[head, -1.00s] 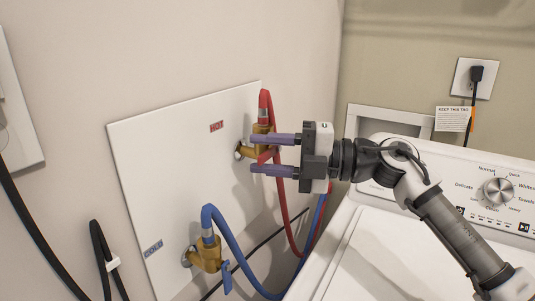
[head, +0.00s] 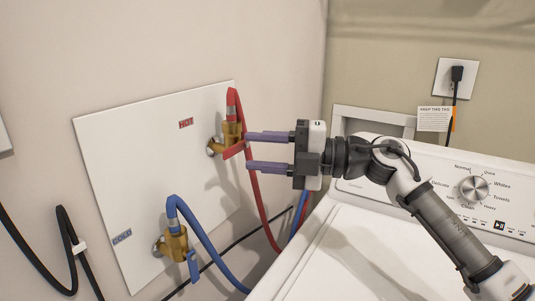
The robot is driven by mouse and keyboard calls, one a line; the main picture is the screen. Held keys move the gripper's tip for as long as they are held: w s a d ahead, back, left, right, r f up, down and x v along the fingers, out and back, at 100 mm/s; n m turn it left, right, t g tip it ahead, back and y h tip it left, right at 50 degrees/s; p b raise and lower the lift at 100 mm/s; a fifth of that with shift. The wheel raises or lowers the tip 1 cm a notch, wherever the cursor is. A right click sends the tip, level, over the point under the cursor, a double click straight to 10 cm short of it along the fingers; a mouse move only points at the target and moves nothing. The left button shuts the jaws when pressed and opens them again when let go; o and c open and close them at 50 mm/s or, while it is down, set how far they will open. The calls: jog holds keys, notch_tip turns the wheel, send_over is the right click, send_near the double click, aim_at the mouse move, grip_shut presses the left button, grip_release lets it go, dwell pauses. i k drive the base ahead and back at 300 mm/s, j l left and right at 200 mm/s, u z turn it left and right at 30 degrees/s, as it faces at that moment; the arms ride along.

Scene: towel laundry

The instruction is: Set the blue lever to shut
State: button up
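The blue lever (head: 193,268) hangs at the right side of the lower brass valve (head: 174,243), beside the COLD label (head: 122,237). It points down, tilted slightly. A blue hose (head: 200,237) loops from the top of this valve. The red lever (head: 234,150) is on the upper brass valve (head: 231,132), by the HOT label. My gripper (head: 248,151) is open, with its two purple fingers pointing left, one above the other. The fingertips are near the red lever, well above and to the right of the blue lever. Nothing shows between the fingers.
A white wall plate (head: 130,170) carries both valves. A red hose (head: 256,200) runs down beneath my gripper. The white washer (head: 350,255) fills the lower right. A black cord (head: 70,240) hangs at left. Bare wall lies above the plate.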

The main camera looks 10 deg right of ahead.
aim_at(191, 256)
jog(key=l, duration=0.15)
jog(key=k+j, duration=0.1)
jog(key=k, duration=0.4)
jog(key=k+j, duration=0.15)
jog(key=k, duration=0.4)
